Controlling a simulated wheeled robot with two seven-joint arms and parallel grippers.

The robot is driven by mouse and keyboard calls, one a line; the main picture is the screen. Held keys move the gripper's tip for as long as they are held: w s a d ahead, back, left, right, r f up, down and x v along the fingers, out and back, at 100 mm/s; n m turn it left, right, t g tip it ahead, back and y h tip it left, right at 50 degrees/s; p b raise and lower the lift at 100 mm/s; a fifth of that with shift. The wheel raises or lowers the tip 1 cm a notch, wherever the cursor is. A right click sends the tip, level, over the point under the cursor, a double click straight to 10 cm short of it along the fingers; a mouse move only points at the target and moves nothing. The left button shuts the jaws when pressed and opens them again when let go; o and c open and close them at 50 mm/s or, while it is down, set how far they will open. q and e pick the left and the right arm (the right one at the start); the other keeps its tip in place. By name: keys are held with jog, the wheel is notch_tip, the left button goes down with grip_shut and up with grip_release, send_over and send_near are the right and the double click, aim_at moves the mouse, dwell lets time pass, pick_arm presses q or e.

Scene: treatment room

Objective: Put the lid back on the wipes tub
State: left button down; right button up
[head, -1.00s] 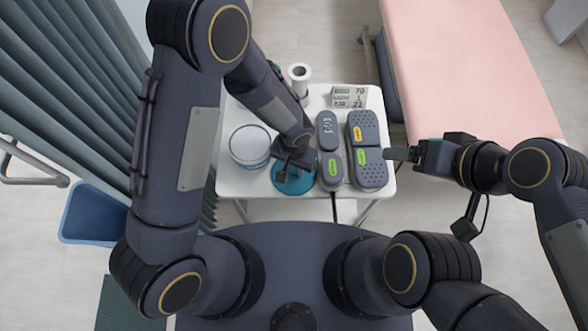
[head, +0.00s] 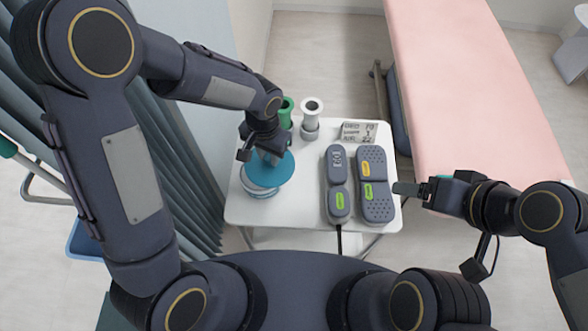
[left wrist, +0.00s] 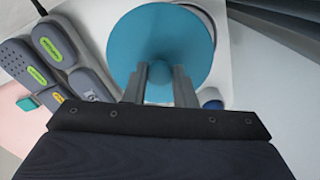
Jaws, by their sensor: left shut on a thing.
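The teal round lid (head: 275,169) is held by its knob in my left gripper (head: 268,155), which is shut on it. In the left wrist view the lid (left wrist: 160,40) shows as a wide disc with its knob between the fingers (left wrist: 160,90). The wipes tub (head: 259,191), pale with a bluish band, stands at the left of the white table. The lid is over the tub and hides most of its top; it sits slightly to the right. I cannot tell whether they touch. My right gripper (head: 408,188) is off the table's right edge, its jaw opening unclear.
The white table (head: 300,215) also holds grey remote-like devices (head: 375,185), a small display (head: 359,131), a white cylinder (head: 311,115) and a green one (head: 287,110). A pink couch (head: 470,90) stands at the right, a curtain (head: 190,180) at the left.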

aim_at(257, 159)
pick_arm(q)
jog(key=a, duration=0.2)
jog(key=w+a+r, duration=0.1)
jog(key=shift+a, duration=0.1)
jog(key=shift+f+b, duration=2.35)
jog(key=shift+f, duration=0.85)
jog(key=shift+f+b, duration=0.15)
jog(key=shift+b, duration=0.4)
jog(key=c, duration=0.6)
grip_release()
jog(key=shift+c, duration=0.2)
